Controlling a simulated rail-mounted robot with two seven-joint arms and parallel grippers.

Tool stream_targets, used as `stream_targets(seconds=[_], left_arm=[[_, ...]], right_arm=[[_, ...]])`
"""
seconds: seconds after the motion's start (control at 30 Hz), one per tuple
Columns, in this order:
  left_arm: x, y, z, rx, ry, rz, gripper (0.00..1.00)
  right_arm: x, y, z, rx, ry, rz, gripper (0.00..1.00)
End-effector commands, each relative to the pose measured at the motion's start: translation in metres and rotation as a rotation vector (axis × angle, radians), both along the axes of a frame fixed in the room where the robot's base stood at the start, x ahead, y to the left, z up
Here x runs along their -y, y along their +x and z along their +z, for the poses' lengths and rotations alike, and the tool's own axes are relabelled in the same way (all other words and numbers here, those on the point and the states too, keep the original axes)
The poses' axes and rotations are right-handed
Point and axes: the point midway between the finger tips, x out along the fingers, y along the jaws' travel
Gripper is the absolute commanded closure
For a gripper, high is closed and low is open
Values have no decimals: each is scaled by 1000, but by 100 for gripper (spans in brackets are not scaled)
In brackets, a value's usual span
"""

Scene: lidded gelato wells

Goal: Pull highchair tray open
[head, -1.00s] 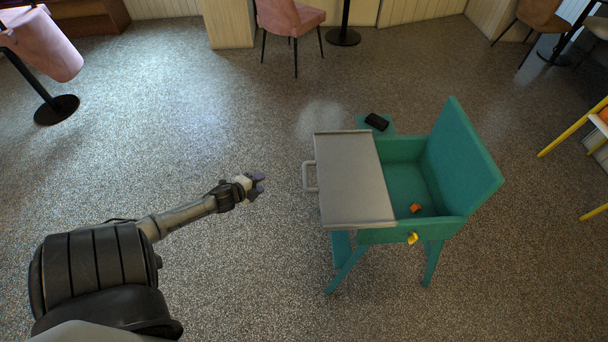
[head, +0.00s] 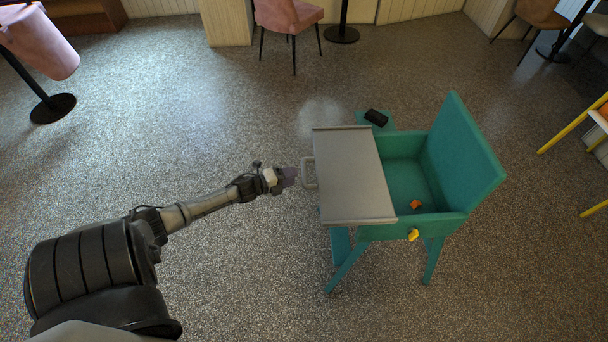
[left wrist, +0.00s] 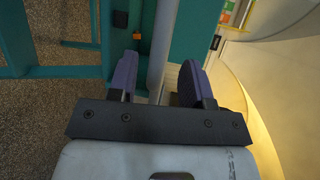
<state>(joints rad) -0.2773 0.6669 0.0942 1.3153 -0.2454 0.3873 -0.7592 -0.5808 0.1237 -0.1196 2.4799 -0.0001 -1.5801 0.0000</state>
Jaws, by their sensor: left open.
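The teal highchair (head: 465,150) stands right of the middle of the head view, with its backrest to the right. Its flat grey tray (head: 352,175) lies level across the left side of the seat. A pale loop handle (head: 308,172) sticks out from the tray's left edge. My left gripper (head: 291,176) is open and close to the left of the handle; contact cannot be told. In the left wrist view its purple fingers (left wrist: 157,80) are apart, with a pale grey bar (left wrist: 158,45) showing between and beyond them. My right gripper is not in view.
A small orange block (head: 416,204) lies on the seat and a yellow piece (head: 413,235) is on the chair's near side. A black object (head: 376,117) rests on a teal ledge behind the tray. A pink chair (head: 290,17) stands at the back. The floor left of the tray is clear.

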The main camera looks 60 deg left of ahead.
Motion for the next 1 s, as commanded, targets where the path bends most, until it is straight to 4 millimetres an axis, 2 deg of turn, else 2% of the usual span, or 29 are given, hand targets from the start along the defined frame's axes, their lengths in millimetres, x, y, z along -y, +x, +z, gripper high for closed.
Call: stream_targets(seconds=[0.03, 0.2, 0.4, 0.83, 1.0], left_arm=[[0, 10, -3, 2, 0, 1, 55], [2, 33, -7, 1, -1, 1, 55], [3, 49, -10, 0, -2, 1, 55], [4, 55, -10, -1, -2, 1, 55], [4, 55, -10, -1, -2, 1, 69]], right_arm=[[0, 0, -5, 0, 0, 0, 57], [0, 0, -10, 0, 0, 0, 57], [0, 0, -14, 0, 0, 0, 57], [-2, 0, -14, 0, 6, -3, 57], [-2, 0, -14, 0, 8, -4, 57]])
